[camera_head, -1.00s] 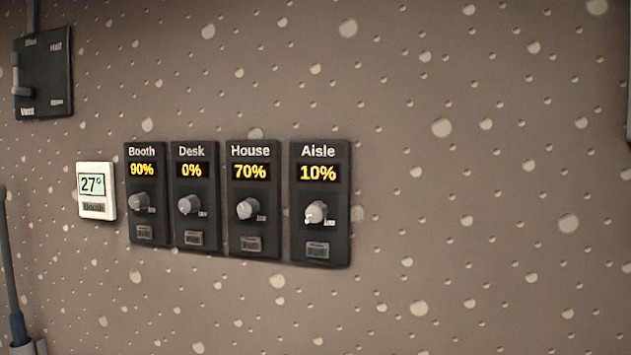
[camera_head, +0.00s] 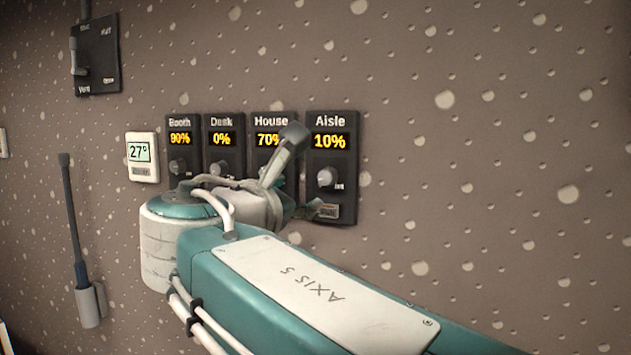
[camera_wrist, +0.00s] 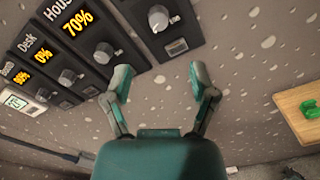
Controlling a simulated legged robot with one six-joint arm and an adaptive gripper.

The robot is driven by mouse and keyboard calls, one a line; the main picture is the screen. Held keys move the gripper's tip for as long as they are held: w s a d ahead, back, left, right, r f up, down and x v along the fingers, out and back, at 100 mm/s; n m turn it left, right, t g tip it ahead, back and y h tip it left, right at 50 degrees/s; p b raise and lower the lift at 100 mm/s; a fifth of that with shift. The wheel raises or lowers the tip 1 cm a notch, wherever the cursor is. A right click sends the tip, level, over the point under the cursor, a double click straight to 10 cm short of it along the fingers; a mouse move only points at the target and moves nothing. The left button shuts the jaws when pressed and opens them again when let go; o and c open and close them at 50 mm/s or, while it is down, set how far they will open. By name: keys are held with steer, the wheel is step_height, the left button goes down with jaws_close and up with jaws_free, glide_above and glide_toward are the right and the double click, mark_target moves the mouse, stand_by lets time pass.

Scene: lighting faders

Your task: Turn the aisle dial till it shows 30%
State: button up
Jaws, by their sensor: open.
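The Aisle panel (camera_head: 331,203) is a dark upright plate on the wall, and its display (camera_head: 330,141) reads 10%. Its grey round dial (camera_head: 327,177) is in plain view; in the wrist view the dial (camera_wrist: 158,18) is at the top, beyond the fingertips. My gripper (camera_wrist: 164,80) is open and empty, with its two fingers apart below the Aisle panel in the wrist view. In the head view my gripper (camera_head: 304,172) is just left of the Aisle dial and in front of the House panel. No contact with the dial shows.
Booth at 90%, Desk (camera_head: 221,139) at 0% and House (camera_head: 271,122) at 70% stand in a row left of Aisle. A thermostat (camera_head: 142,152) shows 27°. A lever switch (camera_head: 96,58) is upper left. The wall right of Aisle is clear.

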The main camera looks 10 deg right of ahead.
mark_target(324, 177)
steer(key=x, duration=1.1)
steer(key=shift+r, duration=0.3)
jaws_close()
